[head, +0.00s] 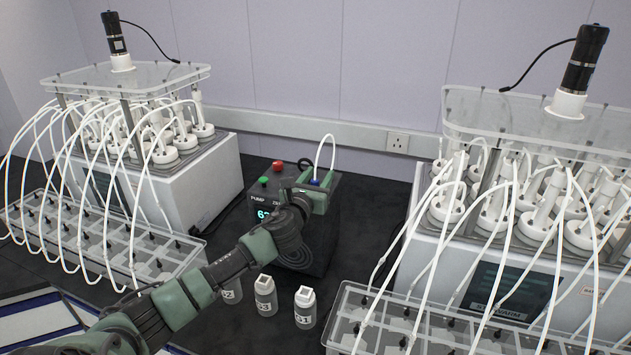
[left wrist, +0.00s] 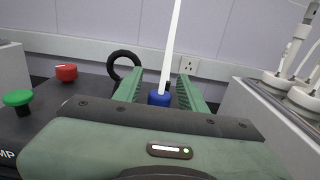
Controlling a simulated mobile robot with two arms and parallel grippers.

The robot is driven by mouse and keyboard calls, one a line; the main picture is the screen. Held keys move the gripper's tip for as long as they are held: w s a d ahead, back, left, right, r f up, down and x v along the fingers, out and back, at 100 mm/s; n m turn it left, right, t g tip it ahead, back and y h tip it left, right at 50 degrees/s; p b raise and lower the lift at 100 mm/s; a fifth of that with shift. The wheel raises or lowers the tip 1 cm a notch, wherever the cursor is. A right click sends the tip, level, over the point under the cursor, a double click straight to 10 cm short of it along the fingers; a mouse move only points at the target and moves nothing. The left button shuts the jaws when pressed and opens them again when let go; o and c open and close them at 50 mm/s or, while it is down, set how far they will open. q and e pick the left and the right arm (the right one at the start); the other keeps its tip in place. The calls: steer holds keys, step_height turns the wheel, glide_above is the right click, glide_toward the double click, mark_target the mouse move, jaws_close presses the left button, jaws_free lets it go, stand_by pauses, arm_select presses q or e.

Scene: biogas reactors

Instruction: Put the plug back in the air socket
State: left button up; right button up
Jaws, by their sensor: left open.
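The blue plug (head: 315,182) with a white tube rising from it is at the top of the dark pump box (head: 308,258). In the left wrist view the blue plug (left wrist: 159,99) stands between the two green fingers, with its tube leaning slightly right. My left gripper (head: 318,190) is open around the plug, and a gap shows on the right side in the wrist view (left wrist: 165,92). The air socket is hidden behind the gripper, so I cannot tell whether the plug sits in it. My right gripper is not in view.
The pump has a green button (head: 264,181) and a red button (head: 277,164) left of the gripper. Reactor units with white tubes (head: 160,180) (head: 500,270) stand on both sides. Small bottles (head: 265,297) (head: 305,308) stand in front. A black ring (left wrist: 123,65) is behind.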

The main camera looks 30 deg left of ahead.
arm_select(q)
steer(key=shift+s+d, duration=0.1)
steer(key=shift+s, duration=0.25)
steer(key=b+v, duration=0.3)
steer(key=v, duration=0.8)
steer(key=shift+r, duration=0.15)
steer(key=shift+s+d, duration=0.15)
